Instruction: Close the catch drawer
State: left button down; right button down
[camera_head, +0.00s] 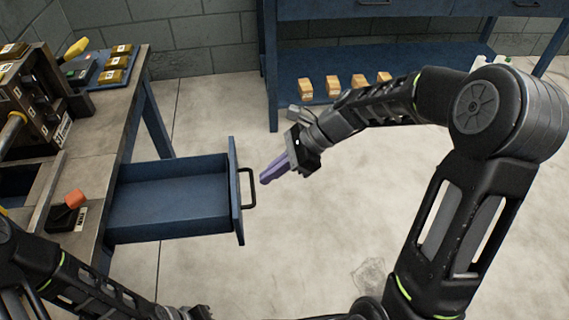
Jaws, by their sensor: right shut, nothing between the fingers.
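The catch drawer (168,194) is a blue open-topped drawer, pulled well out to the right from the workbench (96,160). It looks empty. Its front panel (235,203) carries a dark handle (249,186) on the right side. My right gripper (268,179) is shut and empty, its purple fingers pointing left toward the handle, with a small gap that seems to separate them. My left arm comes in at the lower left. Its gripper (192,313) is cut off by the bottom edge, so its fingers do not show.
The workbench holds a dark machine (42,92), a blue tray (105,72) with several labelled blocks, and an orange-topped item (74,199). A blue table (285,60) with several wooden blocks on its lower shelf stands at the back. The concrete floor right of the drawer is clear.

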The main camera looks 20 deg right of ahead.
jog(key=a, duration=0.3)
jog(key=w+a+f, duration=0.1)
jog(key=a, duration=0.1)
jog(key=shift+w, duration=0.1)
jog(key=w+a+p, duration=0.3)
jog(key=a+p, duration=0.1)
jog(key=a, duration=0.9)
jog(key=w+a+p, duration=0.4)
jog(key=a, duration=1)
jog(key=shift+a+p, duration=0.3)
jog(key=shift+d, duration=0.1)
